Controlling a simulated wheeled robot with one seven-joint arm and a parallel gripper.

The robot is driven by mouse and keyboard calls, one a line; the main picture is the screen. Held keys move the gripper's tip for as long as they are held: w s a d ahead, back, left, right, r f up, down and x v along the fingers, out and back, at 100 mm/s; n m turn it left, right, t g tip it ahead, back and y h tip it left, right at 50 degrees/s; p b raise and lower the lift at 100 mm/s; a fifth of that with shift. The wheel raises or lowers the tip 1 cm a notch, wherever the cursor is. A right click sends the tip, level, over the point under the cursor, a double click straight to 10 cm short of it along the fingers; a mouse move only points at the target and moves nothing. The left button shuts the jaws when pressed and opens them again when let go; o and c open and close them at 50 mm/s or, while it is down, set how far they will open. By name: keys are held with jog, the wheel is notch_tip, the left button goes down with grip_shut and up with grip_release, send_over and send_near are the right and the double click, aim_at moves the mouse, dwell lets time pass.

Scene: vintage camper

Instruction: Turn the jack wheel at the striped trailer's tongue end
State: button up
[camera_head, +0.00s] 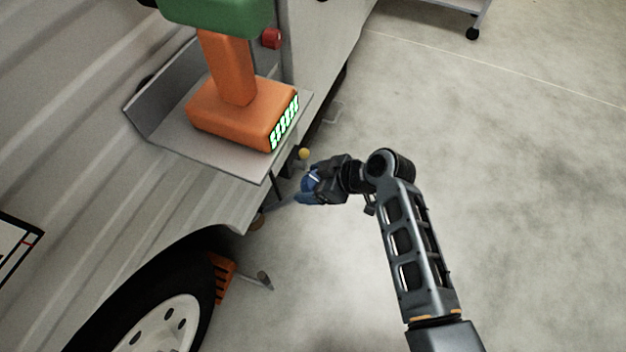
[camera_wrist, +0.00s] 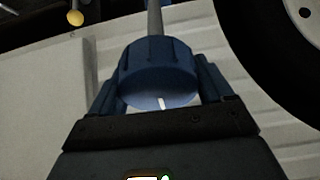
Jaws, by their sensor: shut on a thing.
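A blue ribbed round knob (camera_wrist: 158,72), which looks like the jack wheel, sits on the end of a grey rod (camera_wrist: 154,16) in the wrist view. My gripper (camera_wrist: 160,92) is shut on it, with one finger on each side. In the head view the blue knob (camera_head: 309,180) shows just beyond my gripper (camera_head: 306,190), low beside the ribbed white trailer (camera_head: 60,130). The thin rod runs from there toward the trailer's underside. The fingers partly hide the knob, and I cannot tell how far it is turned.
A fold-down shelf (camera_head: 155,130) on the trailer holds an orange and green tool (camera_head: 230,110) above and left of my gripper. A yellow ball (camera_head: 304,153) is close by. A tyre (camera_head: 130,320) and orange chock (camera_head: 221,275) are lower left.

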jog(key=m+p, duration=0.1)
jog(key=m, duration=0.1)
jog(key=m+t+p, duration=0.1)
jog(key=m+p, duration=0.1)
jog(key=shift+w+d+r+m+h, duration=0.15)
jog(key=shift+m+h, duration=0.25)
jog(key=shift+w+d+m+t+h+p, duration=0.1)
jog(key=shift+m+t+h+p, duration=0.3)
jog(key=shift+m+p, duration=1.15)
jog(key=shift+f+m+b, duration=0.25)
jog(key=shift+m+b, duration=0.05)
jog(key=shift+m, duration=0.15)
jog(key=o, duration=1)
jog(key=shift+c, duration=0.2)
jog(key=shift+r, duration=0.15)
jog(key=p+v, duration=0.2)
jog(key=v, duration=0.5)
jog(key=shift+d+r, duration=0.2)
jog(key=shift+d, duration=0.05)
